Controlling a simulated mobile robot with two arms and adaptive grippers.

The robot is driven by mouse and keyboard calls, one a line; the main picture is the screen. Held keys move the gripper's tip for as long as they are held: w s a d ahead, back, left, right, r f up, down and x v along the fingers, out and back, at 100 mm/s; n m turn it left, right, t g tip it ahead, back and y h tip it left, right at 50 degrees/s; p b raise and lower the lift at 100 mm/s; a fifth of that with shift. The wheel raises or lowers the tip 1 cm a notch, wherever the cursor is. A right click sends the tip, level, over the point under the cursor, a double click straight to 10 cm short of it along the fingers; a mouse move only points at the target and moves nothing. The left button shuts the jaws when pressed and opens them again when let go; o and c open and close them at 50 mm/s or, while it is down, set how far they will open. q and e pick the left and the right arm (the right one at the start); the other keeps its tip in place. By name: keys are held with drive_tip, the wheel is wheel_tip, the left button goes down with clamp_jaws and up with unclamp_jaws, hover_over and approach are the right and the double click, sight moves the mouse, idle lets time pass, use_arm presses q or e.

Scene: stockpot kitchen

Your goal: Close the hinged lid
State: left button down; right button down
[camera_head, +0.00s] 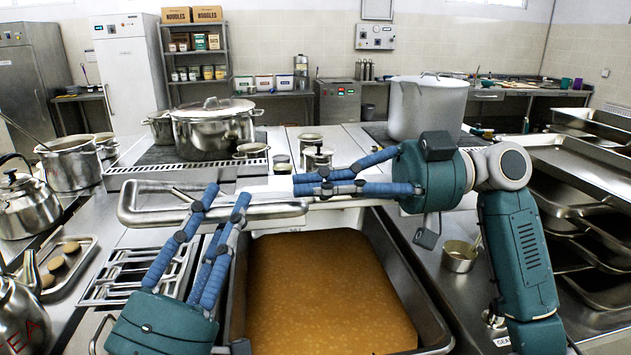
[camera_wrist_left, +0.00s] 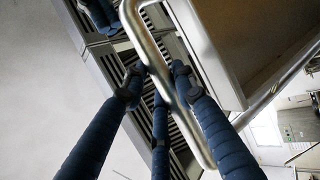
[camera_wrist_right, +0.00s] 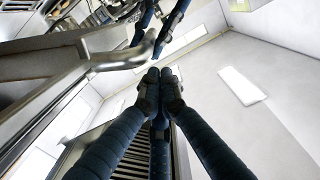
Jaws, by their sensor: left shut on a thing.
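The hinged lid (camera_head: 345,202) stands raised at the back of a rectangular pan (camera_head: 237,300) and shows nearly edge-on. Its tubular metal handle (camera_head: 145,212) juts toward me and to the left. The pan holds orange-brown liquid (camera_head: 325,290). My left gripper (camera_head: 226,194) is shut around the handle bar; the left wrist view shows the bar (camera_wrist_left: 166,75) between its fingers. My right gripper (camera_head: 297,184) comes in from the right above the lid. Its fingertips are together in the right wrist view (camera_wrist_right: 152,76), with nothing visible between them, close to the handle's bend (camera_wrist_right: 125,60).
A steel pot (camera_head: 212,128) stands on the stove behind, and a tall stockpot (camera_head: 428,107) stands behind my right arm. A small pan (camera_head: 459,256) sits on the right counter. Kettles and a tray of patties (camera_head: 60,262) are at left.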

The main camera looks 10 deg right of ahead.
use_arm(q)
drive_tip(key=shift+s, duration=0.2)
drive_tip(key=shift+w, duration=0.3)
use_arm(e)
drive_tip(key=shift+n, duration=0.4)
drive_tip(key=f, duration=0.1)
drive_tip(key=s+f, duration=0.1)
drive_tip(key=f, duration=0.1)
drive_tip(key=s+f, duration=0.1)
drive_tip(key=shift+f, duration=0.2)
use_arm(q)
drive_tip(key=c, duration=1.4)
unclamp_jaws()
drive_tip(key=shift+o, duration=0.2)
drive_tip(key=shift+r, duration=0.1)
use_arm(e)
drive_tip(key=shift+r, duration=0.1)
